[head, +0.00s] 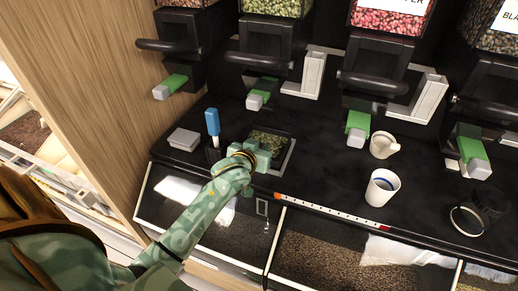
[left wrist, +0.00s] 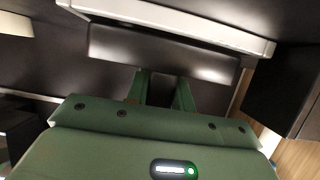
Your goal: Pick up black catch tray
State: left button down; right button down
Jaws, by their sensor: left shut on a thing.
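The black catch tray (head: 289,158) is a shallow dark tray with a light rim, on the black counter below the dispenser of green pieces. Some green pieces lie in it. My left gripper (head: 262,157) is at the tray's near left side, shut on it, and hides part of it. In the left wrist view, the two green fingers (left wrist: 160,92) point at a dark, light-edged surface; a dark strip shows between them. Whether the tray is lifted off the counter cannot be told. My right gripper is in neither view.
A blue-handled tool (head: 212,122) stands left of the gripper, beside a small grey box (head: 184,139). A white cup (head: 382,187), a white jug (head: 384,145) and a black round holder (head: 468,218) stand right. Dispensers with green levers (head: 357,123) overhang the back. Bins lie below the front edge.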

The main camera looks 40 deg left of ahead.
pick_arm(q)
jog(key=shift+r, duration=0.6)
jog(key=r+p+v, duration=0.1)
jog(key=p+v, duration=0.2)
jog(key=v, duration=0.5)
jog(key=w+r+p+v, duration=0.1)
jog(key=p+v, duration=0.3)
jog(key=v, duration=0.5)
jog(key=shift+w+a+r, duration=0.2)
jog(key=shift+w+r, duration=0.1)
jog(key=shift+r, duration=0.5)
